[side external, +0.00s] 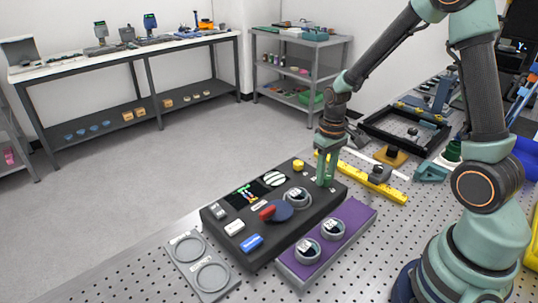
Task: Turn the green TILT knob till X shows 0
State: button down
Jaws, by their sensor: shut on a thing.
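A dark console (222,222) lies on the perforated bench. My gripper (326,180) points straight down at the console's far right corner, its green fingers shut on the green TILT knob there. The knob is mostly hidden by the fingers, and I cannot tell its turn angle. A small dark display (244,194) with green and coloured marks sits at the console's left; its X value is too small to read. A round window with dark and light stripes (274,179) is beside it.
The console also carries a yellow knob (298,165), a red lever on a blue disc (280,211) and a blue switch (252,243). A purple tray (354,215) with round parts lies in front, a grey two-ring holder (181,260) at left.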

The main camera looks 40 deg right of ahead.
aim_at(326, 175)
jog(key=c, duration=0.5)
grip_release()
notch_tip(326, 175, up, 12)
jog(key=shift+r, duration=0.1)
dwell(1.1)
